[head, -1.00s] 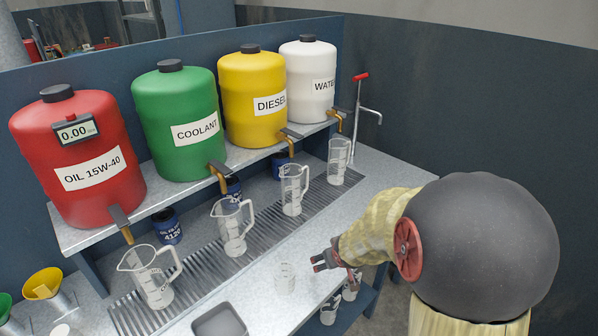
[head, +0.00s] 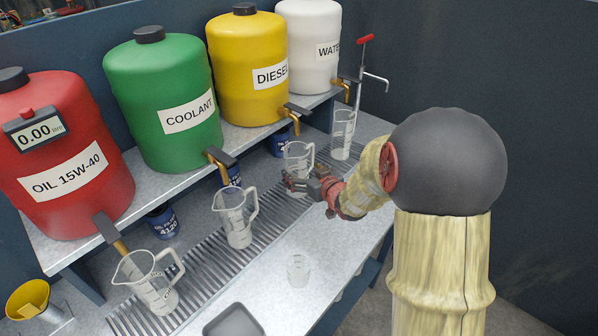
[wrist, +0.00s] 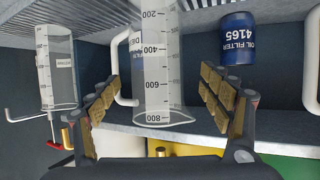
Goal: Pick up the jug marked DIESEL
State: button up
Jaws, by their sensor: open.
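The jug marked DIESEL (head: 298,155) is clear with a handle and stands upright on the slatted drain below the yellow DIESEL tank. My gripper (head: 308,185) is open and close in front of it, covering its lower part in the head view. In the wrist view, which is upside down, the jug (wrist: 160,75) lies between the lines of my open fingers (wrist: 160,98), with a visible gap on both sides. Its handle is on the left there, and part of its label shows at its left edge. I cannot tell how deep it is between the fingers.
Other clear jugs stand on the drain: the water jug (head: 343,130), the coolant jug (head: 236,222) and the oil jug (head: 150,285). The tank shelf (head: 262,130) and brass taps overhang behind. A small clear cup (head: 298,270) and grey tray (head: 234,322) are in front.

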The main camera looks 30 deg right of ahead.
jog(key=x, duration=0.1)
jog(key=b+x, duration=0.1)
jog(key=x, duration=0.1)
jog(key=b+x, duration=0.1)
jog(key=x, duration=0.1)
jog(key=shift+w+d+f, duration=0.1)
jog(key=shift+d+f, duration=0.05)
jog(key=shift+d, duration=0.15)
jog(key=shift+w, duration=0.4)
jog(key=shift+c, duration=1.2)
jog(key=c, duration=1.1)
